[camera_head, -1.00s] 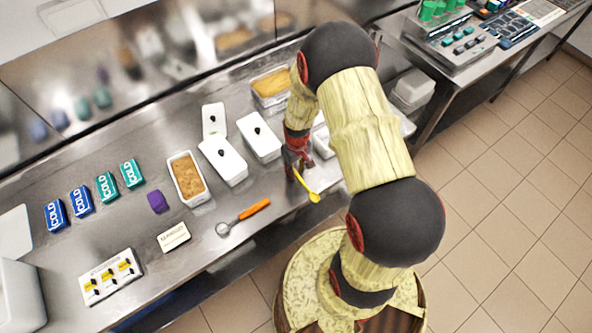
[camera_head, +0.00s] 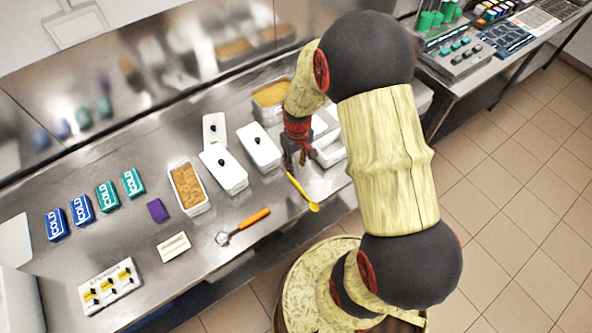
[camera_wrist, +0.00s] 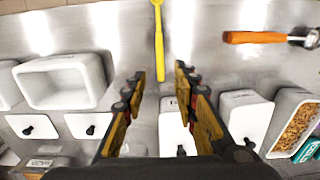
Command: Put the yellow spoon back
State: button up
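The yellow spoon (camera_head: 301,191) lies on the steel counter near its front edge, its bowl toward the edge. In the wrist view the yellow spoon (camera_wrist: 159,45) runs down from the top, its handle end seen between my fingers. My gripper (camera_head: 295,164) is just behind the handle end, over the counter. In the wrist view my gripper (camera_wrist: 158,78) has its fingers spread wide on either side of the handle end, with nothing held. The spoon appears apart from the fingers; their exact height above it is unclear.
An orange-handled scoop (camera_head: 243,227) lies left of the spoon. Lidded white tubs (camera_head: 222,169) and a tub of brown food (camera_head: 188,188) stand further left. An open, empty white container (camera_wrist: 65,82) is close to my gripper. Bare counter surrounds the spoon.

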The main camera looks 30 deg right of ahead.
jog(key=s+a+r+t, duration=0.1)
jog(key=a+r, duration=0.2)
jog(key=r, duration=0.7)
jog(key=s+a+r+t, duration=0.1)
jog(key=a+r+t, duration=0.15)
jog(key=r, duration=0.85)
jog(key=s+a+r+t, duration=0.1)
jog(key=s+a+r, duration=0.2)
jog(key=s+r, duration=0.3)
jog(key=s+a+r+t, duration=0.1)
jog(key=s+a+r, duration=0.2)
jog(key=s+r, duration=0.3)
jog(key=shift+s+a+r, duration=0.3)
jog(key=shift+s+r, duration=0.05)
jog(key=shift+s, duration=0.4)
jog(key=shift+f, duration=0.1)
notch_tip(320, 180, down, 13)
jog(key=b, duration=1.3)
